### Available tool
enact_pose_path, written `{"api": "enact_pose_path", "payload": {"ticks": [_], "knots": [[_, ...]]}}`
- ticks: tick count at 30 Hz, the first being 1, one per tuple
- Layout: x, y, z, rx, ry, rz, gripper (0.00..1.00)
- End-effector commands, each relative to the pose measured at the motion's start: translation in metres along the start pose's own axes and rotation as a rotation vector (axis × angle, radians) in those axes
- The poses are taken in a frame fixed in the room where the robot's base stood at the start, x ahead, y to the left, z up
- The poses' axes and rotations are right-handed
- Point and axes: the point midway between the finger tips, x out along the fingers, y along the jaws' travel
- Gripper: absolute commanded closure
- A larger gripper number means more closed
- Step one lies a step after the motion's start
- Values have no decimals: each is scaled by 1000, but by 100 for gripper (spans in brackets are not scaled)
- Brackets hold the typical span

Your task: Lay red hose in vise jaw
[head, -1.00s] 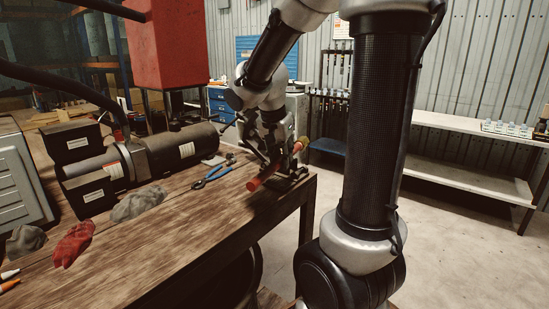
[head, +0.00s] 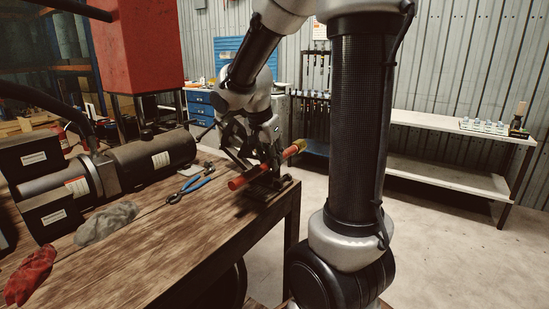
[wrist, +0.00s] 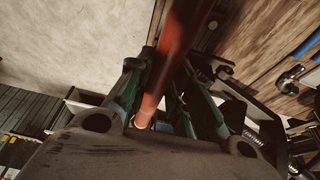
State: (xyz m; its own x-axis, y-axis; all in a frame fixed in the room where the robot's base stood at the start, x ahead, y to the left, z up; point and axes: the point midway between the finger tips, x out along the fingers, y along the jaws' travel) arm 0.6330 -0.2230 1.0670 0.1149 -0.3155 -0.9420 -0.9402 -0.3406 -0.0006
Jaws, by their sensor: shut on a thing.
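The red hose (head: 240,182) is a straight red tube with a yellowish end fitting at its far right end. It lies slanted over the table's right corner in the head view. My gripper (head: 266,163) is shut on it near its middle. In the wrist view the hose (wrist: 178,50) runs up between the two fingers. The dark vise (head: 271,186) sits at the table corner just below the hose and is partly hidden by it. I cannot tell whether the hose touches the jaw.
On the wooden table (head: 150,245) lie blue-handled pliers (head: 193,187), a grey cloth (head: 106,222) and a red glove (head: 31,276). A black cylindrical machine (head: 155,160) stands behind them. A white bench (head: 455,180) stands at right, with open floor in front.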

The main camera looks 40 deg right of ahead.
Motion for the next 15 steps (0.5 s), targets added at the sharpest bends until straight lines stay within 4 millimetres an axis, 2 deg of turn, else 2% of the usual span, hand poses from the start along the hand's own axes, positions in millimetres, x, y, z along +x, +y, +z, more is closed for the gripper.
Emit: {"api": "enact_pose_path", "payload": {"ticks": [15], "knots": [[25,-37,9,-1,0,0,100]]}}
